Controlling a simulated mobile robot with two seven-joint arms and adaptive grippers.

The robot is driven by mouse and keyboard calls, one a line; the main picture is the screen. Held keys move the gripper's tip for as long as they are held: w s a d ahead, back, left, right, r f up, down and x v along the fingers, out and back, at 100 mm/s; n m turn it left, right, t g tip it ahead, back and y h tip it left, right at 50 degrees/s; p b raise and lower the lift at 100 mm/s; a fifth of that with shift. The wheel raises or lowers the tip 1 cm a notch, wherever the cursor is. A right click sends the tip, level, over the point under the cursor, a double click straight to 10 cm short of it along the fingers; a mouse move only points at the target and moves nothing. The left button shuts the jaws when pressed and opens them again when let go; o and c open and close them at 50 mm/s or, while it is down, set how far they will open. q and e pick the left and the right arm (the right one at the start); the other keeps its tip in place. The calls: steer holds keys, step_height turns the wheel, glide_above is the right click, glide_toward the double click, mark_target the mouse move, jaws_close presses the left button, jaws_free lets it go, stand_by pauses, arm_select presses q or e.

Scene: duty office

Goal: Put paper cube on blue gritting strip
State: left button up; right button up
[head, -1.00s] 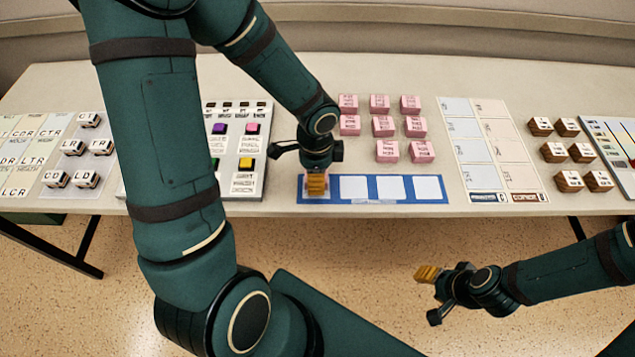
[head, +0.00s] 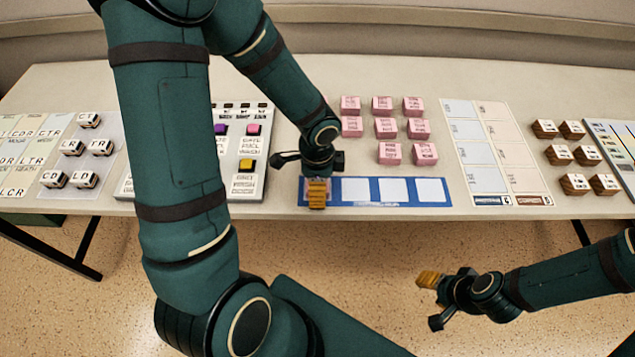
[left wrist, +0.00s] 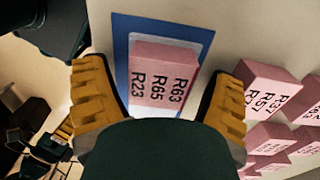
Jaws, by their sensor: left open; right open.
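The blue strip (head: 374,191) lies along the table's front edge, with a row of white squares on it. My left gripper (head: 317,194) is over its leftmost square. In the left wrist view, a pink paper cube (left wrist: 163,80) marked R63, R65, R23 sits on that square of the strip (left wrist: 122,62). The open fingers of the left gripper (left wrist: 158,78) are on either side of the cube, with a gap visible at its right. In the head view this cube is mostly hidden by the gripper. My right gripper (head: 429,279) is open and empty, in front of the table.
Several other pink cubes (head: 386,128) stand in rows behind the strip, and some show in the left wrist view (left wrist: 268,92). A button panel (head: 247,187) is left of the strip, a pale chart (head: 480,175) right. Brown cubes (head: 574,183) stand farther right.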

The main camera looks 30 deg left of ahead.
arm_select(q)
steer(key=shift+r, duration=0.2)
step_height(320, 180, up, 12)
steer(key=p, duration=0.4)
steer(key=shift+w+p, duration=0.15)
steer(key=shift+p, duration=0.2)
steer(key=shift+f, duration=0.1)
